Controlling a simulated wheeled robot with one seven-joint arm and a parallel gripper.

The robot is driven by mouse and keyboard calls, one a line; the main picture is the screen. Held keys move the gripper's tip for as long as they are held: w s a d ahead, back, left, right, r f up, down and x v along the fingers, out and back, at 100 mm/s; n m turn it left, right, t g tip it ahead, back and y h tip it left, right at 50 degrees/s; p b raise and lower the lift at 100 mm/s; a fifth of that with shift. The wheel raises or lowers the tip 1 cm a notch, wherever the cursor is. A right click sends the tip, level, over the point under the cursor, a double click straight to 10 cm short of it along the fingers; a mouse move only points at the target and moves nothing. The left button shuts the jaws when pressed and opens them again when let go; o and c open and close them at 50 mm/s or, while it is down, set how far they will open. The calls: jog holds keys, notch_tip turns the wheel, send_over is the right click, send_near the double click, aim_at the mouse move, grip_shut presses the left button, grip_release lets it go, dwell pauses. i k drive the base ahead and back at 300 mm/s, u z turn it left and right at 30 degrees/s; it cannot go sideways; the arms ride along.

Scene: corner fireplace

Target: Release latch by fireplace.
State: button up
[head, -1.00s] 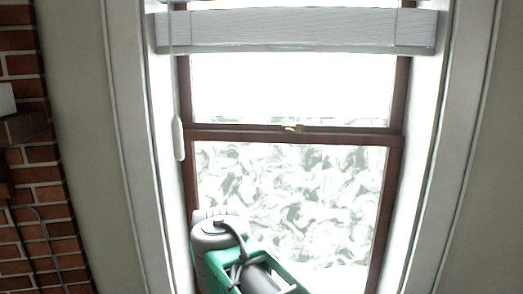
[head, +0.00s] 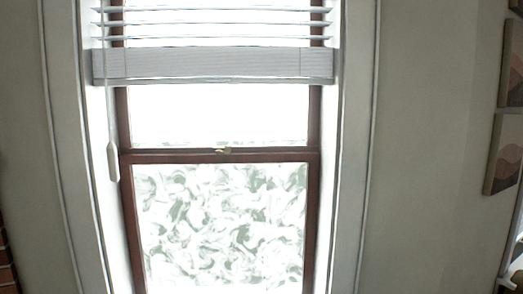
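A small brass-coloured latch (head: 223,150) sits at the middle of the window's dark red-brown meeting rail (head: 265,156) in the head view. It is too small to tell whether it is turned open or closed. The window (head: 220,225) has a clear upper pane and a swirl-patterned lower pane. My gripper is not in view, so where it is relative to the latch is hidden.
A white blind (head: 212,65) hangs over the window's upper part, above the latch. Its cord pull (head: 113,161) hangs at the left of the frame. A brick edge (head: 6,262) shows at far left. Framed pictures (head: 503,153) hang on the right wall.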

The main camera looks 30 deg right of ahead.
aim_at(228, 149)
jog(key=z, duration=1.6)
jog(key=i, duration=0.9)
jog(key=u, duration=2.55)
